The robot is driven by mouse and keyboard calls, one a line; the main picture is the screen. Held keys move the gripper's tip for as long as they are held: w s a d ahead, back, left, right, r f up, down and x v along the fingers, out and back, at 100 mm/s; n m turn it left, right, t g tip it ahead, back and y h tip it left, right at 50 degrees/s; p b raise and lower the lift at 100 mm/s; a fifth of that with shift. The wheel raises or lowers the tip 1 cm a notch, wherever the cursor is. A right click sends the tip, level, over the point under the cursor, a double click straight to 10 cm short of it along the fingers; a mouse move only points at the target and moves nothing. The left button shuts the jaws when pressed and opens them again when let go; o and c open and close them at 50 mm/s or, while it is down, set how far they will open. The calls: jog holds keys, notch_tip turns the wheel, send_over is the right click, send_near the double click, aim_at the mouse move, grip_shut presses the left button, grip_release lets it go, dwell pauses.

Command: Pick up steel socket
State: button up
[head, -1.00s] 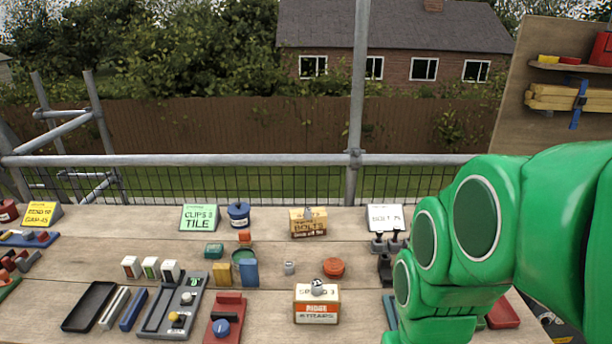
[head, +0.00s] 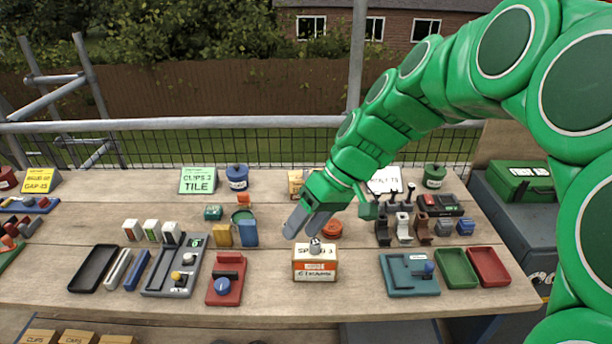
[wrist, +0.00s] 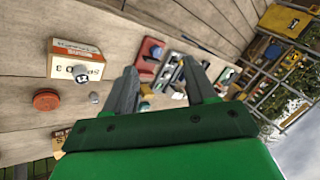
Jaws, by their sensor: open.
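A small grey metal cylinder, which looks like the steel socket (wrist: 94,97), stands on the bench in the wrist view, between an orange-red round tin (wrist: 47,100) and my gripper. In the head view my gripper's fingers cover the spot where it stands. My gripper (head: 301,232) is open and empty, pointing down over the middle of the bench. In the wrist view its two grey fingers (wrist: 161,70) are spread apart, and the socket lies to the left of them, not between them.
A small box with a metal piece on top (head: 315,271) stands just in front of my gripper. The orange-red tin (head: 332,229) is right of it. A blue block (head: 248,233) and a red device (head: 226,279) stand to the left. A teal tray (head: 409,276) lies to the right.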

jog(key=w+a+n+y, duration=0.2)
jog(key=w+a+y, duration=0.1)
jog(key=w, duration=1)
jog(key=n+t+y, duration=0.3)
jog(key=n+t, duration=0.1)
jog(key=t, duration=0.3)
send_near(306, 171)
jog(key=a+f, duration=0.2)
jog(key=shift+w+x, duration=0.2)
jog(key=shift+x, duration=1.8)
jog(key=shift+w+x, duration=0.2)
jog(key=shift+x, duration=1.75)
jog(key=shift+d+r, duration=0.1)
jog(key=shift+r, duration=0.05)
grip_shut()
jog(key=shift+r, duration=0.1)
